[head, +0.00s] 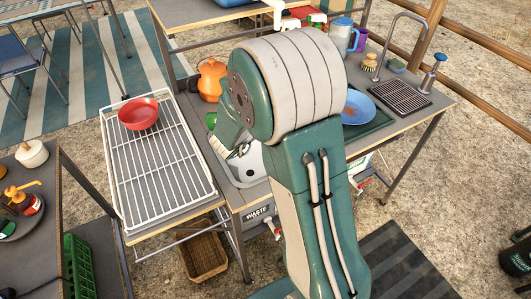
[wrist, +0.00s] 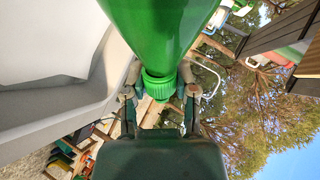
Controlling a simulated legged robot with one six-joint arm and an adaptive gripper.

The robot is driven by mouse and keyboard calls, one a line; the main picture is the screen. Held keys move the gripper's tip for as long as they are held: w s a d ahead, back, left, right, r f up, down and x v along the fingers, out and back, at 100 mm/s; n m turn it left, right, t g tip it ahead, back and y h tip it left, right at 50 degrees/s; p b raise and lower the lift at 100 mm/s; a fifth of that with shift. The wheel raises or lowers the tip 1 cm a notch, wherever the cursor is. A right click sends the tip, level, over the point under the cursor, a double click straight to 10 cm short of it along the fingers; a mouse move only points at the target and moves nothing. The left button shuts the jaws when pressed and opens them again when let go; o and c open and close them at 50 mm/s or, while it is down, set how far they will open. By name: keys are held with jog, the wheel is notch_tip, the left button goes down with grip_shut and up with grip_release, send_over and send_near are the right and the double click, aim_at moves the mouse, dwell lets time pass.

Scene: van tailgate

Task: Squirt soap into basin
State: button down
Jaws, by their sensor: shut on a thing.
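In the wrist view a green soap bottle (wrist: 155,30) fills the top middle, its ribbed green cap (wrist: 158,86) toward the picture's middle. My gripper (wrist: 160,95) is shut on it, with a finger on each side near the cap. The wrist view is inverted, with sky at the bottom. A pale wall at the left looks like the basin (wrist: 50,45). In the head view the grey-white basin (head: 250,170) is partly hidden behind my arm, as are my gripper and most of the bottle. I cannot tell whether soap is coming out.
A red bowl (head: 138,113) sits on a white wire rack (head: 160,170) at left. An orange kettle (head: 209,80) stands behind the basin.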

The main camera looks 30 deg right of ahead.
jog(key=r+n+g+h, duration=0.1)
jog(key=n, duration=0.1)
jog(key=shift+n+h, duration=0.3)
jog(key=shift+h, duration=0.1)
jog(key=shift+r+n+g+h, duration=0.3)
jog(key=shift+r+n+h, duration=0.2)
jog(key=shift+n+h, duration=0.45)
jog(key=n, duration=0.1)
jog(key=r+n+h, duration=0.1)
jog(key=n, duration=0.1)
jog(key=n+h, duration=0.1)
jog(key=shift+r+n, duration=0.25)
jog(key=shift+r+n+h, duration=0.3)
jog(key=shift+n+h, duration=0.25)
jog(key=shift+n, duration=0.25)
jog(key=shift+r, duration=0.15)
